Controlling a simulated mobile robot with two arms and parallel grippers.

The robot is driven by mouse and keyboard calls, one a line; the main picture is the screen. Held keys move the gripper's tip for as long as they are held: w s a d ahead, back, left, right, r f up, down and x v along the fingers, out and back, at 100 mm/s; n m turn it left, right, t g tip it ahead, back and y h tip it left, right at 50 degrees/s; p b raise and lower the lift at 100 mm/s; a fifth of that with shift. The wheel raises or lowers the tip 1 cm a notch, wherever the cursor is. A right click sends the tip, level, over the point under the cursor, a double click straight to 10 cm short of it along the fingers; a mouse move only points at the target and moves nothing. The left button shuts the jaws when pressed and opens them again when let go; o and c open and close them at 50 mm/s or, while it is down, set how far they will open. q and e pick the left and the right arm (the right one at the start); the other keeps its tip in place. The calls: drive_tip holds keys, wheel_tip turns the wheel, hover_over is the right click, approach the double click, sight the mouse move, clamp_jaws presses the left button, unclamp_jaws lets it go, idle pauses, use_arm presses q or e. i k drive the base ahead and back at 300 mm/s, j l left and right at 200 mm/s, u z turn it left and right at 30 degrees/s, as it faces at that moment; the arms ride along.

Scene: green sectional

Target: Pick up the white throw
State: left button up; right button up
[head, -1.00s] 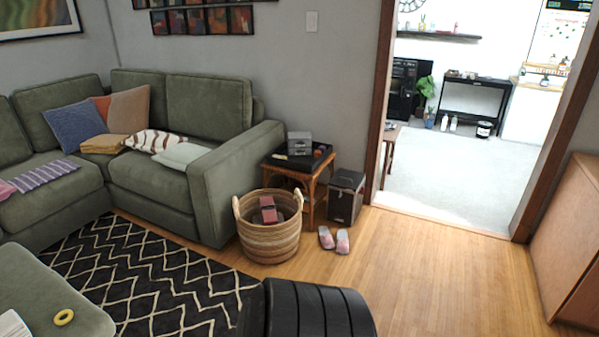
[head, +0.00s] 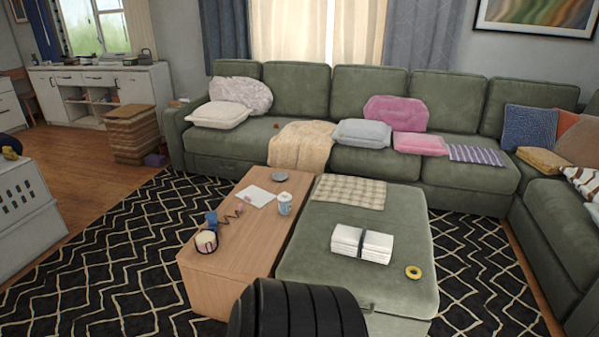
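No cloth is labelled, so I cannot tell for sure which is the white throw. A white folded stack (head: 362,243) with a dark tie lies on the green ottoman (head: 310,262). A cream throw (head: 301,146) drapes over the sofa seat and front edge. At the right edge, a brown-and-white striped cloth (head: 582,182) lies on the sofa, partly cut off. The pale folded cloth seen beside it earlier is mostly out of frame. Neither of my grippers is in view.
A wooden coffee table (head: 225,247) stands against the ottoman's left side, holding a cup (head: 285,204), paper and small items. The green sofa (head: 455,173) runs along the back and right. Patterned rug (head: 110,245) lies open at left. A white crate (head: 28,207) stands far left.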

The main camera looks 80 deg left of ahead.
sight(363, 243)
drive_tip(key=u, duration=2.2)
